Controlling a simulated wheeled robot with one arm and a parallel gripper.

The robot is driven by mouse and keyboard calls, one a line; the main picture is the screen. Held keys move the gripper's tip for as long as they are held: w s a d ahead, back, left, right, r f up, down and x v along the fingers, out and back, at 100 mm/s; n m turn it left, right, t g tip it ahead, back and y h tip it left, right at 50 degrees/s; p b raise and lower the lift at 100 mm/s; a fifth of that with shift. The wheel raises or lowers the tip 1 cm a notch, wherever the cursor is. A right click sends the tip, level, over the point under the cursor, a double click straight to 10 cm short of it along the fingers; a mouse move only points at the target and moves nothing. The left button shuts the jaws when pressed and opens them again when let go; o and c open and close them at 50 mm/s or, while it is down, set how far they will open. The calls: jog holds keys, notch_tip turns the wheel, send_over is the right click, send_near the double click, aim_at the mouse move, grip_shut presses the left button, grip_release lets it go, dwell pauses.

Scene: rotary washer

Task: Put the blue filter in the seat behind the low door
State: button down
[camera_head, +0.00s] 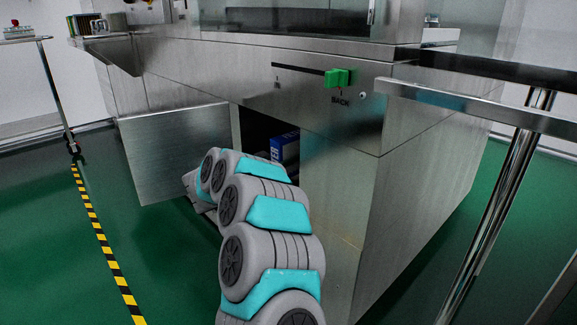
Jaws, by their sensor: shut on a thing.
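The low door (172,155) stands open, a plain metal panel swung out to the left of the dark opening (254,128) in the machine's lower front. A blue thing with white lettering, which looks like the blue filter (287,146), shows in the opening just above and to the right of my arm. The seat cannot be made out in the dark. My arm reaches from the bottom of the picture to the opening.
The metal washer body (420,150) fills the middle and right. A green handle (338,78) sits on its front slot near the BACK label. Green floor (165,250) is clear at the left, beside a yellow-black stripe (103,247).

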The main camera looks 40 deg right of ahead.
notch_tip(320, 180, down, 2)
jog(key=shift+f, duration=0.1)
jog(key=shift+d+f+b, duration=0.2)
jog(key=shift+f+b, duration=0.05)
jog(key=shift+b, duration=0.15)
jog(key=shift+r, duration=0.15)
jog(key=shift+c, duration=1.1)
grip_release()
jog(key=shift+f, duration=0.2)
jog(key=shift+r, duration=0.2)
jog(key=a+p, duration=0.1)
jog(key=a, duration=1.1)
jog(key=shift+s+p, duration=0.4)
jog(key=shift+s, duration=0.05)
